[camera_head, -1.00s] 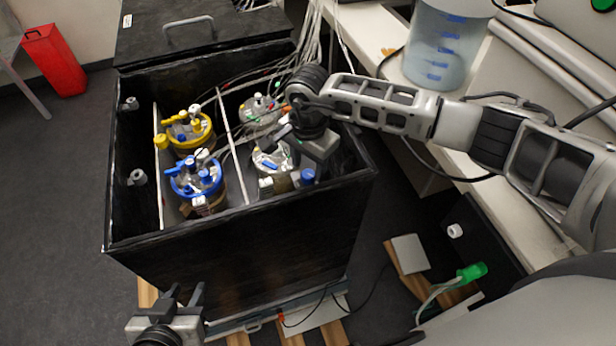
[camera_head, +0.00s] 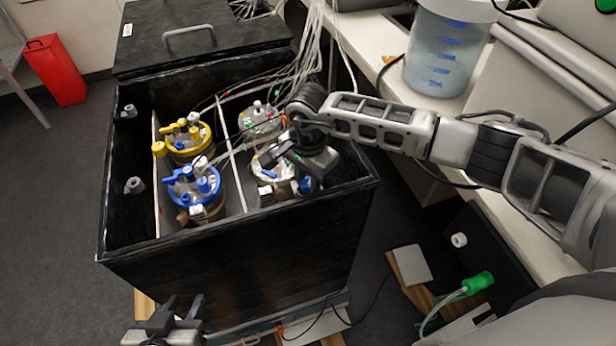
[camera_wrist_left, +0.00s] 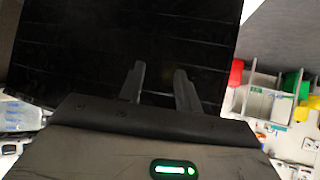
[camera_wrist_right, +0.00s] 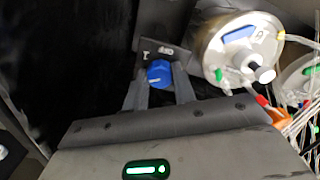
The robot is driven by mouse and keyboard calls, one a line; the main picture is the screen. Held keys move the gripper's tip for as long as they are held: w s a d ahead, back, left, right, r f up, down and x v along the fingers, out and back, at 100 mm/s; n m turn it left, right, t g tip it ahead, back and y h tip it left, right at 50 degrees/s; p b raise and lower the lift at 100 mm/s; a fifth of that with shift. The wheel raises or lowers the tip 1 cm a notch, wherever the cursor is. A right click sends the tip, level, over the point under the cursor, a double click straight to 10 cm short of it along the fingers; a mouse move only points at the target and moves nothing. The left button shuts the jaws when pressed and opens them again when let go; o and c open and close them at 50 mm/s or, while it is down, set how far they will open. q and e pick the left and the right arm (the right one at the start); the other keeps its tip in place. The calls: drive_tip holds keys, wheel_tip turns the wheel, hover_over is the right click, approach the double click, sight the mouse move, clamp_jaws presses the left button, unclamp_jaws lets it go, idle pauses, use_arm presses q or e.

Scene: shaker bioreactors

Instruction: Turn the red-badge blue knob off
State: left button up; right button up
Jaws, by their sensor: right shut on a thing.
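A blue knob (camera_wrist_right: 159,73) on a dark bracket with small white marks shows in the right wrist view, beside a silver-lidded vessel (camera_wrist_right: 238,45). My right gripper (camera_wrist_right: 159,80) has one finger on each side of this knob and is shut on it. In the head view the blue knob (camera_head: 306,185) is partly hidden by my right gripper at the box's near right corner. No red badge can be made out at the knob. My left gripper (camera_head: 178,306) is open and empty in front of the box, and its spread fingers show in the left wrist view (camera_wrist_left: 160,75).
The black box (camera_head: 235,262) has high walls around several vessels, including a yellow-ringed one (camera_head: 186,143) and a blue-ringed one (camera_head: 194,190). Tubes and cables run to the back right. A bench with a clear container (camera_head: 446,55) stands at right. Floor is open at left.

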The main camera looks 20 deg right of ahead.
use_arm(q)
drive_tip(key=shift+f, duration=0.2)
use_arm(e)
drive_tip(key=shift+m, duration=0.3)
drive_tip(key=shift+m+b, duration=0.3)
drive_tip(key=shift+f+m+b, duration=0.1)
drive_tip(key=shift+m+b, duration=0.35)
drive_tip(key=shift+m, duration=0.75)
drive_tip(key=shift+m+b, duration=0.3)
drive_tip(key=shift+m, duration=0.6)
drive_tip(key=m+b, duration=0.1)
drive_tip(key=m, duration=0.2)
drive_tip(key=shift+m, duration=0.4)
drive_tip(key=m, duration=0.2)
drive_tip(key=shift+m, duration=0.3)
drive_tip(key=m, duration=0.5)
drive_tip(key=shift+b, duration=0.4)
use_arm(q)
drive_tip(key=shift+w+d+f+n, duration=0.2)
drive_tip(key=shift+d+f+n, duration=0.1)
drive_tip(key=shift+d+f, duration=0.1)
use_arm(e)
drive_tip(key=m, duration=0.6)
drive_tip(key=shift+m, duration=0.4)
